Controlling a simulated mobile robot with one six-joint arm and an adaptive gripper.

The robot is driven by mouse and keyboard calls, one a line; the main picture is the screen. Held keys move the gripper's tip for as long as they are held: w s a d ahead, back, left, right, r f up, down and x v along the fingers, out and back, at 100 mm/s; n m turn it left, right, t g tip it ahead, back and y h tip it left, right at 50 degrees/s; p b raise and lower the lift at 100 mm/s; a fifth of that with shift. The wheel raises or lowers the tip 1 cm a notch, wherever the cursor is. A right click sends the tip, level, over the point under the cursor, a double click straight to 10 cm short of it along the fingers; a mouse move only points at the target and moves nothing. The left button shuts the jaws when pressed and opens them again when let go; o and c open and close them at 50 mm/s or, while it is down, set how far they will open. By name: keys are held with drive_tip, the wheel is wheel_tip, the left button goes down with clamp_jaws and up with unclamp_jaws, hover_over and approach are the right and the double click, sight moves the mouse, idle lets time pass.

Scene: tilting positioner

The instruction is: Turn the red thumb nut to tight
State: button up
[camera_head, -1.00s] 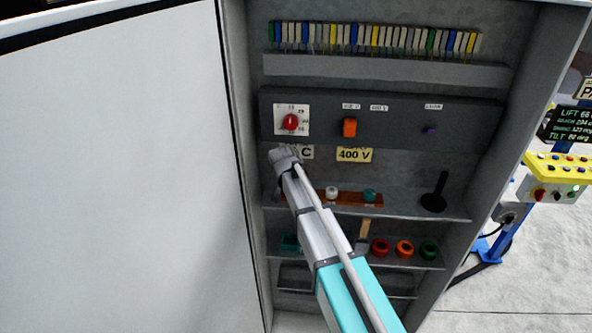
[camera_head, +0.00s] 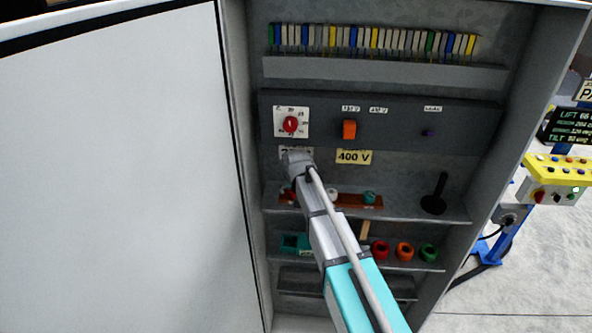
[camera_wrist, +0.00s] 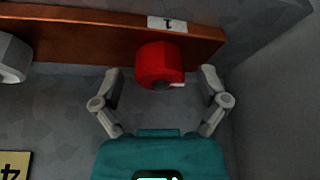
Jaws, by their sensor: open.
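The red thumb nut (camera_wrist: 160,64) sits on the brown bar (camera_wrist: 95,32) by a small white label reading 1, upside down in the wrist view. A white mark shows at the nut's lower right edge. My gripper (camera_wrist: 160,73) is open, with one finger on each side of the nut and a visible gap on both sides. In the head view the brown bar (camera_head: 350,202) lies on the cabinet's middle shelf. A bit of red shows at its left end, and my arm hides much of that area and the gripper's fingers.
A white nut (camera_head: 331,194) and a teal nut (camera_head: 369,197) stand along the bar. A red dial (camera_head: 291,124) and orange switch (camera_head: 349,129) are on the panel above. A black lever (camera_head: 436,194) stands at right. A cabinet wall (camera_wrist: 275,90) is close beside the gripper.

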drive_tip(key=p+v, duration=1.2)
drive_tip(key=v, duration=0.1)
drive_tip(key=shift+s+r+p, duration=0.15)
drive_tip(key=shift+r+p, duration=0.2)
idle(0.7)
drive_tip(key=s+d+f+m+g+b, duration=0.1)
drive_tip(key=s+d+f+g+b, duration=0.1)
drive_tip(key=s+d+f+b, duration=0.8)
drive_tip(key=s+d+f+m+g+h+b, duration=0.1)
drive_tip(key=s+d+f+g+b, duration=0.1)
drive_tip(key=s+d+f+b, duration=0.8)
wheel_tip(320, 180, down, 7)
drive_tip(key=d+b, duration=0.2)
drive_tip(key=b, duration=0.3)
drive_tip(key=shift+s+d+m, duration=0.2)
drive_tip(key=shift+s+m, duration=0.1)
drive_tip(key=shift+s, duration=0.05)
drive_tip(key=shift+r, duration=0.2)
idle(0.4)
